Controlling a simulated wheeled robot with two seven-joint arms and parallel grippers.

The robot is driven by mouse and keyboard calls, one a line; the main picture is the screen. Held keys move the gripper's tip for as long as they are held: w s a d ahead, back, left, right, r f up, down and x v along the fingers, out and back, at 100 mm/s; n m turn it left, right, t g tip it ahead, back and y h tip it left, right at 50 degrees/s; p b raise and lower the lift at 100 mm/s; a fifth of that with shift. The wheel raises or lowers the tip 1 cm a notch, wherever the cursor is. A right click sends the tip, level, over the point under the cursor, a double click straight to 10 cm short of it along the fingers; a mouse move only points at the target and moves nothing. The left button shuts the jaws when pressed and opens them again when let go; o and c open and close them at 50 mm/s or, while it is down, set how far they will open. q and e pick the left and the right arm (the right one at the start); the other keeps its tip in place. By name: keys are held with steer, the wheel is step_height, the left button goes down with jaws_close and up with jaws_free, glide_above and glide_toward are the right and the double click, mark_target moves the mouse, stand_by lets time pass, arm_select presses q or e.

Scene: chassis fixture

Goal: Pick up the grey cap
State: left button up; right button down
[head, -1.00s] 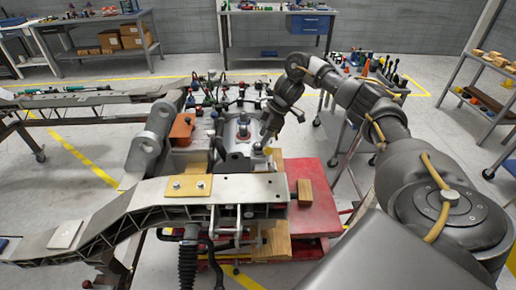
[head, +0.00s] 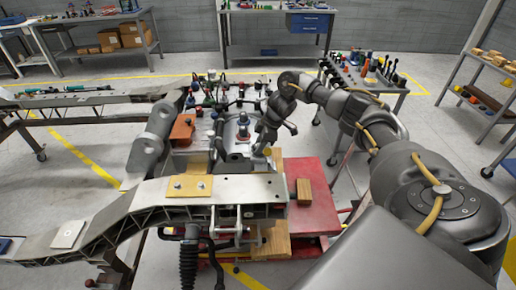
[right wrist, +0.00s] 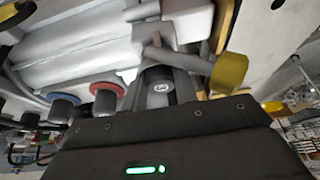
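My right gripper (head: 266,147) reaches down at the right side of the grey metal housing in the middle of the fixture. In the right wrist view its two grey fingers (right wrist: 163,92) stand apart. A dark grey round cap (right wrist: 160,86) with a small light mark on its face shows between them. I see no lift of the cap, and cannot tell whether the fingers touch it. In the head view the gripper hides this spot. My left gripper is not in view.
Beside the fingers are a blue-ringed cap (right wrist: 65,106), a red-ringed cap (right wrist: 107,94) and a yellow-ended rod (right wrist: 228,73). A red platform (head: 313,205) with a wooden block (head: 304,191) lies right of the chassis. A tool cart (head: 372,80) stands behind.

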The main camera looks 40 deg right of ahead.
stand_by(0.4)
steer(key=shift+w+r+b, duration=0.15)
steer(key=shift+r+b, duration=0.3)
steer(key=shift+r, duration=0.15)
steer(key=s+a+r, duration=0.9)
steer(key=a+r, duration=0.2)
steer(key=r, duration=0.1)
steer(key=shift+f, duration=0.1)
